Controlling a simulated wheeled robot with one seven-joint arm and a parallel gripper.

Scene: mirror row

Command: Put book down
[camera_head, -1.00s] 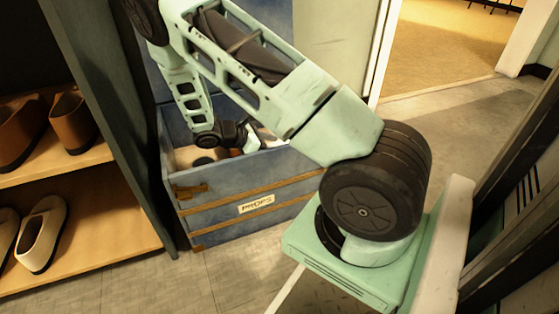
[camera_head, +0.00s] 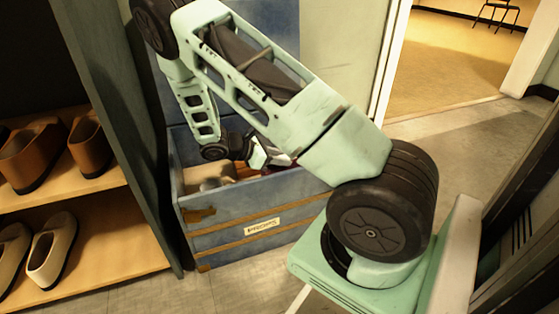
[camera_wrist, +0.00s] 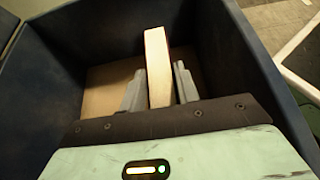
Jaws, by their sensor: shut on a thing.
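The book (camera_wrist: 157,68) shows in the wrist view as a narrow, pale upright edge. My gripper (camera_wrist: 159,87) is shut on it, one grey finger on each side. The book and fingers are inside the blue box, whose dark inner walls (camera_wrist: 230,60) surround them. A bare tan patch of the box's bottom (camera_wrist: 103,83) shows left of the book. I cannot tell whether the book touches the bottom. In the head view the blue box (camera_head: 225,240) stands on the floor with a label on its front, and my arm reaches into it from above.
A shelf unit with brown shoes (camera_head: 35,155) and cream shoes (camera_head: 52,250) stands at the left, close to the box. Other items (camera_head: 215,184) lie in the box's left part. Open floor (camera_head: 440,140) leads to a doorway at the right.

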